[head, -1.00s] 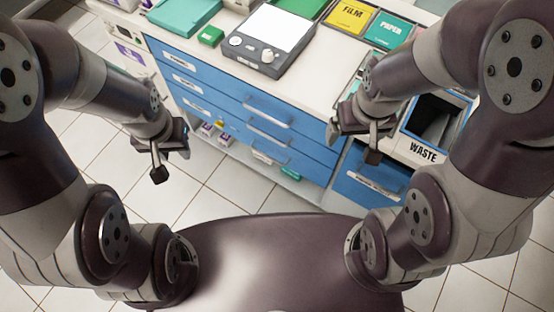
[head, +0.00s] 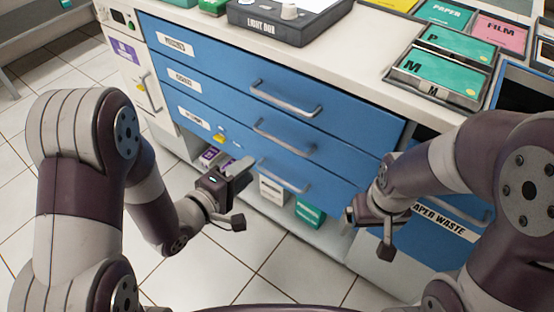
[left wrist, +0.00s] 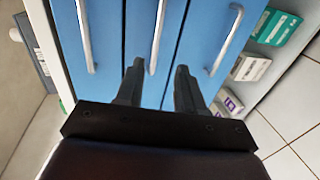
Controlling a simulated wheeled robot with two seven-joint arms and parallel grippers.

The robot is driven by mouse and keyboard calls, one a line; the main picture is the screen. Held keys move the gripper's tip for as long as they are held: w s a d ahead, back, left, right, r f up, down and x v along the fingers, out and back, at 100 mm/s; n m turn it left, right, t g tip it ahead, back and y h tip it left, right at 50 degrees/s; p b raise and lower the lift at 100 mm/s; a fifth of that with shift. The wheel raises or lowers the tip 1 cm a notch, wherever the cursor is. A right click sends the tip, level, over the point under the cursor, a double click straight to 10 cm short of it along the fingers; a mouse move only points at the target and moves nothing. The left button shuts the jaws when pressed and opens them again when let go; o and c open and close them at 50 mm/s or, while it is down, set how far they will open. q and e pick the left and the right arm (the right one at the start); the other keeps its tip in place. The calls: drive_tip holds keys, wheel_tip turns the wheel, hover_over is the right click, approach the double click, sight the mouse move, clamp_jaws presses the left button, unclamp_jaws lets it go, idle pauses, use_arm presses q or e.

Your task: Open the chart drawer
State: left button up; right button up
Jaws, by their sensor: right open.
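A blue cabinet front has three stacked drawers, the top one (head: 220,65), the middle one (head: 222,98) and the bottom one (head: 232,132), all flush shut. Their labels are too small to read, so I cannot tell which is the chart drawer. Each has a grey bar handle: top (head: 285,104), middle (head: 284,142), bottom (head: 282,180). My left gripper (head: 241,172) is open and empty, in front of the lower drawers. In the left wrist view its fingers (left wrist: 158,84) point at the drawer fronts, with the middle handle (left wrist: 158,35) between them in the picture, apparently apart. My right gripper (head: 362,213) is open and empty before the cabinet's right part.
A light box (head: 285,22) and trays of film and paper packets (head: 440,72) stand on the white countertop (head: 365,50). Boxes (head: 273,190) sit on the open shelf below the drawers. A paper waste unit (head: 440,222) is at the right. Tiled floor lies clear at left.

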sight(280, 143)
use_arm(q)
drive_tip(key=b+x, duration=0.4)
drive_tip(key=x, duration=0.8)
drive_tip(key=shift+w+d+r, duration=0.15)
drive_tip(key=shift+w+d, duration=0.05)
clamp_jaws()
